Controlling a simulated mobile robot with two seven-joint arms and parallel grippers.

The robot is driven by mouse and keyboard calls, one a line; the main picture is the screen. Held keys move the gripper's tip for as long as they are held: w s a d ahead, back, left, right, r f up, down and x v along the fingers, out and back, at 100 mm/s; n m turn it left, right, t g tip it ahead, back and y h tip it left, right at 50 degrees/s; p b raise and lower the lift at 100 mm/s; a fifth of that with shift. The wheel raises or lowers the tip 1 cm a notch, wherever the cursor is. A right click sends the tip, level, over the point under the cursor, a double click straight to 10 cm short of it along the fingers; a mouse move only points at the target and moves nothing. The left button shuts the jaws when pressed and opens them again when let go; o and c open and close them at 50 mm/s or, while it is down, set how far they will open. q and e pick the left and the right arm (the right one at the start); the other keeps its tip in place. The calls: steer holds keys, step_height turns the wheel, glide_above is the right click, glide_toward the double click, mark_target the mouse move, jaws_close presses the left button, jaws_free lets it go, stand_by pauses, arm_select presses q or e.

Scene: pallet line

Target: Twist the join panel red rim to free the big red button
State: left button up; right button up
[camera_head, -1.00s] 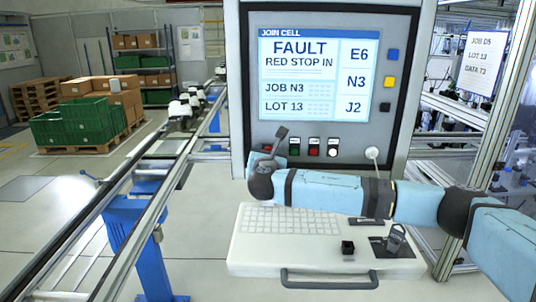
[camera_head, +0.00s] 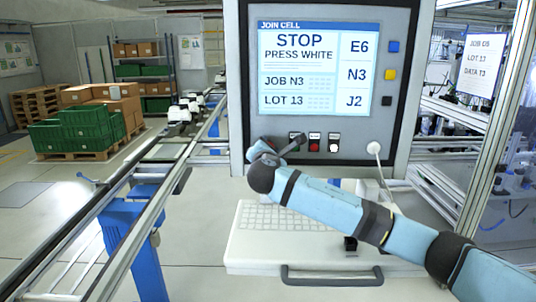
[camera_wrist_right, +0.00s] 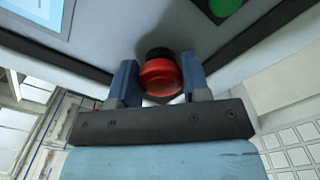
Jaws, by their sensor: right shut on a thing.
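The big red button with its red rim (camera_wrist_right: 160,76) shows in the right wrist view, on the grey join panel with a dark collar behind it. My right gripper (camera_wrist_right: 159,68) has one finger on each side of the rim and is shut on it. In the head view my right gripper (camera_head: 264,149) is at the lower left of the join panel (camera_head: 400,130) and hides the red button. The panel's screen (camera_head: 313,68) reads "STOP PRESS WHITE". My left gripper is not in view.
A small red button (camera_head: 314,143) and a white button (camera_head: 333,146) sit right of my gripper. A green button (camera_wrist_right: 226,5) is close by in the wrist view. A keyboard shelf (camera_head: 300,245) lies below my right arm. A rail (camera_head: 125,200) runs along the left.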

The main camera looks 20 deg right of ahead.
steer(key=shift+m, duration=0.4)
steer(key=o, duration=0.9)
steer(key=shift+o, duration=0.2)
steer(key=shift+s+a, duration=0.1)
steer(key=shift+s, duration=0.2)
steer(key=b+v, duration=0.3)
steer(key=v, duration=1)
steer(key=shift+s, duration=0.15)
